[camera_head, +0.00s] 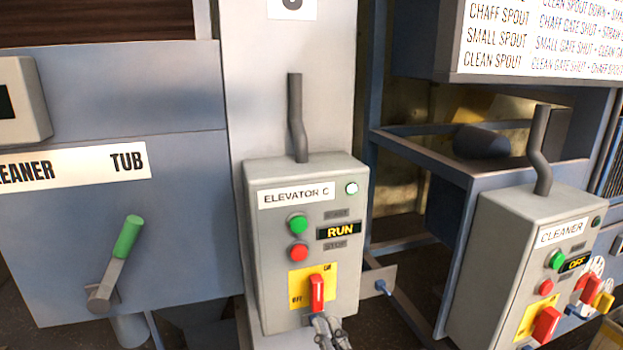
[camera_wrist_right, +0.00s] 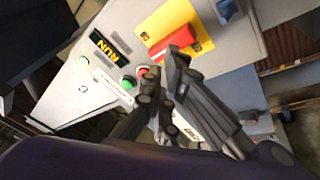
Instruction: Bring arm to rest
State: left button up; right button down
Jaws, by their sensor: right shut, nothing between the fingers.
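My right gripper (camera_head: 328,336) shows at the bottom edge of the head view, just below the red switch handle (camera_head: 317,293) of the Elevator C control box (camera_head: 272,235). Its fingers are shut with nothing held. In the right wrist view the gripper (camera_wrist_right: 168,97) is in front of the same box, with the red handle (camera_wrist_right: 172,42) close beyond it; I cannot tell whether they touch. The handle stands upright on its yellow plate, toward ON. The box's display (camera_head: 338,231) reads RUN. My left gripper is not in view.
At right stands the Cleaner control box (camera_head: 512,255), its display reading OFF, with red handles protruding. At left a green-gripped lever (camera_head: 128,237) sticks out from a blue-grey panel (camera_head: 185,220). A blue frame (camera_head: 455,172) is between the boxes.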

jog(key=s+d+f+m+g+h+p, duration=0.1)
jog(key=s+d+f+m+g+h, duration=0.3)
jog(key=f, duration=0.7)
jog(key=s+d+f+m+g+h, duration=0.1)
jog(key=s+d+f+m+g, duration=0.15)
jog(key=s+d+f, duration=0.65)
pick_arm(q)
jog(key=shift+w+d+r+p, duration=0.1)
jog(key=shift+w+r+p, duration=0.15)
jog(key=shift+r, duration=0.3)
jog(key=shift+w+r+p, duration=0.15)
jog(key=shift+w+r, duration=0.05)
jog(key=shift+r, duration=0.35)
pick_arm(e)
jog(key=s+d+f+m+g+h, duration=0.2)
jog(key=s+f+m+g, duration=0.3)
jog(key=s+f, duration=0.9)
jog(key=shift+s+d+f, duration=0.35)
jog(key=shift+d+f, duration=0.2)
jog(key=shift+f, duration=0.3)
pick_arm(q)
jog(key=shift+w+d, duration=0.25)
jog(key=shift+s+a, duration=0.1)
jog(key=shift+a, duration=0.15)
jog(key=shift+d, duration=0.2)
